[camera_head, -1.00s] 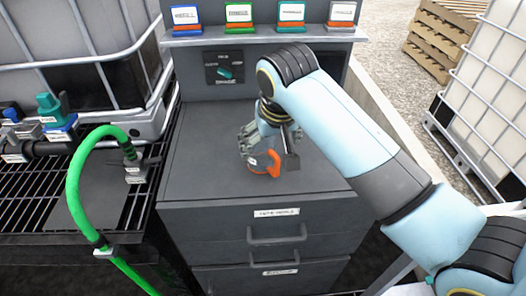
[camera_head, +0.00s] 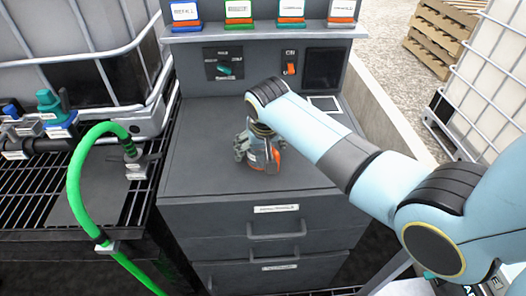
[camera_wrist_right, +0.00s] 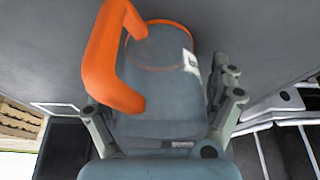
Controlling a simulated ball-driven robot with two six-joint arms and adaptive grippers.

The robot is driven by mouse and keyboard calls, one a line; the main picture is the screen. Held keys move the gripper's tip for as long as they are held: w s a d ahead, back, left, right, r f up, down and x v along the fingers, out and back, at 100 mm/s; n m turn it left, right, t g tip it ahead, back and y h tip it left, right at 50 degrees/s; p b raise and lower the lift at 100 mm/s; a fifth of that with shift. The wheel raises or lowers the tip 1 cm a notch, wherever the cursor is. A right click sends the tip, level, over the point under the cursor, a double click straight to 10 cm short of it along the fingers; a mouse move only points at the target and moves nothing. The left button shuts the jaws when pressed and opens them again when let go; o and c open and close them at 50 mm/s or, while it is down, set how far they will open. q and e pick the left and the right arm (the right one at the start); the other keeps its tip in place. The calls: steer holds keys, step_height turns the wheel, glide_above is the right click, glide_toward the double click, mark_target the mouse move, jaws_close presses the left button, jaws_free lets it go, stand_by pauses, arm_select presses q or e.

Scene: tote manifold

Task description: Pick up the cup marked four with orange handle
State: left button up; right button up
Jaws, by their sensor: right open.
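A clear grey cup (camera_head: 261,158) with an orange handle stands on the grey cabinet top. In the right wrist view the cup (camera_wrist_right: 165,85) sits between my fingers, with its orange handle (camera_wrist_right: 104,62) at the left and an orange ring at its far end. A small white label shows on its side, but I cannot read its mark. My right gripper (camera_head: 254,142) is over the cup with its fingers on either side. In the wrist view the gripper (camera_wrist_right: 165,112) is open around the cup. My left gripper is out of view.
The cabinet top (camera_head: 200,178) around the cup is clear. Behind it are a green-knobbed switch (camera_head: 224,70), an orange switch (camera_head: 290,68) and a shelf (camera_head: 260,35) with several coloured labelled blocks. A green hose (camera_head: 73,190) curves at the left.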

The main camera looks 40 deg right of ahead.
steer(key=c, duration=1.1)
steer(key=shift+r, duration=0.1)
steer(key=shift+c, duration=0.2)
